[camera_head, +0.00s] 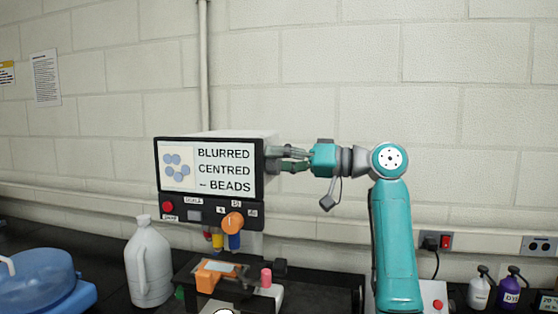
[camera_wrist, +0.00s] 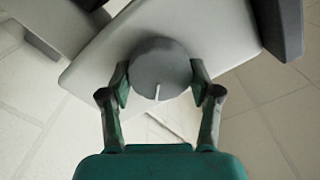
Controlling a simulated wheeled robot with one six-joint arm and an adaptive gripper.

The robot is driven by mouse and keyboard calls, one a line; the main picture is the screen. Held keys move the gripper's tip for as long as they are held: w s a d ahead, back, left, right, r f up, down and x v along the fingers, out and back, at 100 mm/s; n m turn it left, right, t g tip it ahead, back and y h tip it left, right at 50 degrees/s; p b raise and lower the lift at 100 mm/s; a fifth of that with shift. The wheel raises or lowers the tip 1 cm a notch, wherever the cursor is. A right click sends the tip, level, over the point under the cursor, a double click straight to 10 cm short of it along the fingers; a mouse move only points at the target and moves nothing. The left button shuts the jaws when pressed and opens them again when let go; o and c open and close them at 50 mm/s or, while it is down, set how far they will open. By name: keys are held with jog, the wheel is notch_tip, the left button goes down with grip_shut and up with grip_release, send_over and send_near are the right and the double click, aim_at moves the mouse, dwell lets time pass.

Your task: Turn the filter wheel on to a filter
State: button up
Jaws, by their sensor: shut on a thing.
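The instrument (camera_head: 265,140) is a box with a screen (camera_head: 208,168) that reads "BLURRED CENTRED – BEADS" beside a picture of several blue-grey discs. My gripper (camera_head: 277,159) reaches its right side from the right. In the wrist view my gripper (camera_wrist: 159,80) is shut on a round dark grey knob (camera_wrist: 160,62), one finger on each side. A white line on the knob points toward the gripper's palm. I cannot read any filter positions around the knob. An orange knob (camera_head: 233,222) and a red button (camera_head: 168,206) are on the front panel.
Below the instrument is a stage with an orange part (camera_head: 208,277) and a pink cylinder (camera_head: 266,278). A white jug (camera_head: 149,265) and a blue container (camera_head: 42,275) stand left. Small bottles (camera_head: 510,290) stand right. Colored parts (camera_head: 218,241) hang under the instrument.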

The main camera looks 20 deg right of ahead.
jog(key=m, duration=0.4)
jog(key=shift+w+d+m, duration=0.1)
jog(key=shift+m, duration=0.2)
jog(key=shift+f+m, duration=0.15)
jog(key=shift+m, duration=1.75)
jog(key=o, duration=1.1)
jog(key=v, duration=1.2)
